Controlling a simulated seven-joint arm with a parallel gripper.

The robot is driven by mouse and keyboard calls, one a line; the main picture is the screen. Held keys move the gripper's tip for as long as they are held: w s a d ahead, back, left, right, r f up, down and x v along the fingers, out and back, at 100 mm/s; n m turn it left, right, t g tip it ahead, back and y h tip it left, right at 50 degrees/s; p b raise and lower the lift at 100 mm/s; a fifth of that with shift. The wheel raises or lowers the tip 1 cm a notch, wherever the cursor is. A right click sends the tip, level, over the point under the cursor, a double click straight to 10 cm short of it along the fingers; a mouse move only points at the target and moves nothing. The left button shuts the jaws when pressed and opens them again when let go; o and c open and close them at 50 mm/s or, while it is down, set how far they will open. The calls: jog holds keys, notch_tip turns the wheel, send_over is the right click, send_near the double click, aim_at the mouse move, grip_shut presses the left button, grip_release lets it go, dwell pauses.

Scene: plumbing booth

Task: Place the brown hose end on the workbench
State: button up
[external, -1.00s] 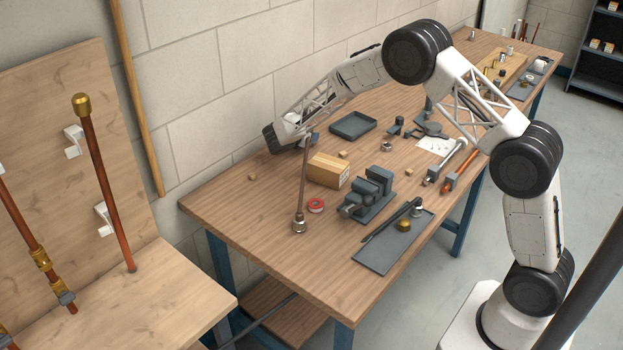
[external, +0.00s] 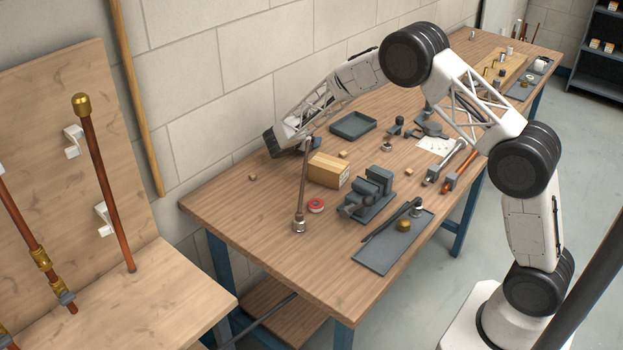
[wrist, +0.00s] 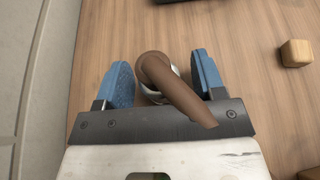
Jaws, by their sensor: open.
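The brown hose end (external: 303,180) stands nearly upright above the near part of the wooden workbench (external: 245,215). Its silver fitting (external: 299,225) is at the bottom, apparently touching the bench top. My gripper (external: 309,146) is at the upper part of the hose. In the wrist view, the blue fingers of my gripper (wrist: 160,65) are open, one on each side of the brown hose (wrist: 175,90), with gaps visible. A silver ring shows partly behind the hose there. The palm of my gripper is close to the hose.
A cardboard box (external: 328,170), a red tape roll (external: 316,205) and a grey vise (external: 369,193) are right of the hose. A grey tray (external: 353,126) lies farther back. A small wooden cube (wrist: 296,53) is right of the fingers. Bench front left is clear.

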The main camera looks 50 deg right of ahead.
jog(key=shift+r, duration=0.15)
jog(key=v, duration=1.2)
dwell(0.6)
jog(key=s+r+m+y, duration=0.3)
jog(key=s+r+m, duration=0.2)
jog(key=s+r, duration=0.7)
jog(key=s+r+m+y, duration=0.4)
jog(key=s+r, duration=0.4)
jog(key=s, duration=0.9)
jog(key=s+a+m+t+y, duration=0.1)
jog(key=s+a+m+y, duration=0.1)
jog(key=s, duration=0.8)
jog(key=s+a+m+y, duration=0.1)
jog(key=s+m, duration=0.3)
jog(key=s, duration=0.7)
jog(key=s+a+m+t+y, duration=0.1)
jog(key=s+a+m+y, duration=0.1)
jog(key=s, duration=0.8)
jog(key=shift+s+a+r+m+t+y, duration=0.3)
jog(key=shift+r+m+y, duration=0.1)
jog(key=shift+m+y, duration=0.25)
